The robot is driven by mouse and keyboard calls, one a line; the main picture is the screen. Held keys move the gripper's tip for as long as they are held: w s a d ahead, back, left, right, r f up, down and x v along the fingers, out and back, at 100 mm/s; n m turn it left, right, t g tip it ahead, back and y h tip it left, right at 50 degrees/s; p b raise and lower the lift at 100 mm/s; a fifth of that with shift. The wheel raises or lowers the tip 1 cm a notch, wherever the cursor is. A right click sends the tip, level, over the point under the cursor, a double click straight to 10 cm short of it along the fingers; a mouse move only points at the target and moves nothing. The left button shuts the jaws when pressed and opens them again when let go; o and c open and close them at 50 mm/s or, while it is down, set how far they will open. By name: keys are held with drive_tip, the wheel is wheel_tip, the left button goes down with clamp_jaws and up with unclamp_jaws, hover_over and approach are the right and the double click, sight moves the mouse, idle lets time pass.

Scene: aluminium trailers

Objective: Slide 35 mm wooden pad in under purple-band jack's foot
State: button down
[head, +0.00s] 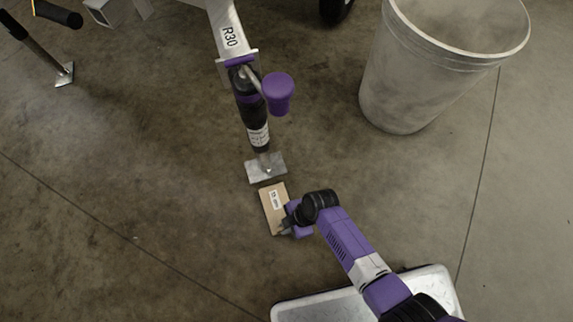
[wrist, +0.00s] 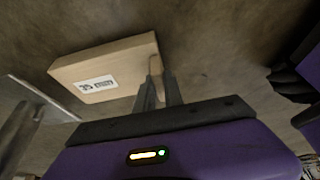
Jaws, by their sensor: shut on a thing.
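The purple-band jack (head: 250,105) hangs from the trailer tongue marked R30, with a purple band and a purple crank knob. Its square metal foot (head: 265,168) is just above the pad in the head view, and a metal plate at the left edge of the wrist view (wrist: 40,98) looks like the same foot. The wooden pad (head: 271,213) is light brown with a white label; in the wrist view (wrist: 115,65) the label reads 35 mm. My gripper (head: 287,229) is shut on the pad's near right edge. The pad appears apart from the foot; the gap's height cannot be told.
A large grey bin (head: 430,70) stands at the upper right. Another jack leg with a small foot (head: 64,75) is at the upper left, and a dark wheel (head: 335,8) shows at the top. The concrete floor left of the pad is clear.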

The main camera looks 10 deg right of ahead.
drive_tip(key=shift+w, duration=0.1)
drive_tip(key=c, duration=1.4)
unclamp_jaws()
drive_tip(key=shift+o, duration=0.2)
drive_tip(key=p+v, duration=0.8)
drive_tip(key=v, duration=0.6)
drive_tip(key=shift+d+r, duration=0.2)
drive_tip(key=shift+r, duration=0.15)
